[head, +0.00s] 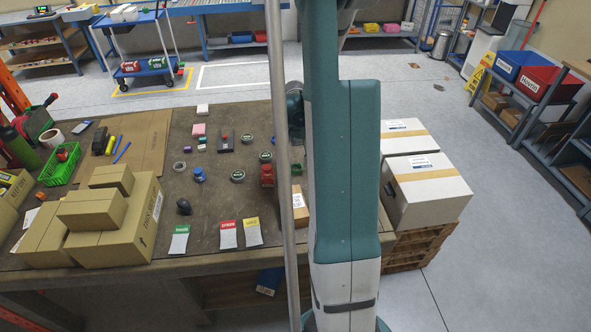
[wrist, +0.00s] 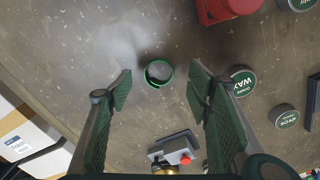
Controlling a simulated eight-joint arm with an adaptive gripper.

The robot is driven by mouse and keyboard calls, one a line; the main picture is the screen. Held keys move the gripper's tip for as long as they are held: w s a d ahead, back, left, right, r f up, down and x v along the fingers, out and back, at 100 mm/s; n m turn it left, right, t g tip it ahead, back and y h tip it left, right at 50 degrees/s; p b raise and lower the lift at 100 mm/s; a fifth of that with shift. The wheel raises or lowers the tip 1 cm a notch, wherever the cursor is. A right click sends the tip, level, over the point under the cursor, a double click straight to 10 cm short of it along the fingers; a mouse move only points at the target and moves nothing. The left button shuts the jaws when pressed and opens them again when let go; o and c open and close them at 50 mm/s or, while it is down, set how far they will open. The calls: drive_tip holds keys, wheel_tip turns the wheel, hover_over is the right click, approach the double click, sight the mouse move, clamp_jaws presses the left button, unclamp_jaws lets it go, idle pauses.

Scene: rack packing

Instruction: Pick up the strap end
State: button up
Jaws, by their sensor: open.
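A small dark green ring (wrist: 156,84), which looks like a rolled strap with its end on the near side, lies on the brown worktop in the wrist view. I cannot tell for certain that it is the strap end. My gripper (wrist: 160,90) is open, with one finger to the left of the ring and one to the right. Nothing is between the fingers except the ring in line with the gap, and no contact shows. In the head view my arm hides the gripper, and I cannot make out the ring there.
In the wrist view a wax tin (wrist: 243,82) stands just beyond the right finger, with a soap tin (wrist: 285,117) and a red object (wrist: 222,10) nearby. A grey device with a red button (wrist: 178,148) is below. White boxes (head: 428,195) stand right of the worktop (head: 205,237).

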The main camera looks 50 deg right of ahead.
sight(295, 165)
drive_tip(key=shift+f+b, duration=0.4)
drive_tip(key=shift+f, duration=1.65)
drive_tip(key=c, duration=0.8)
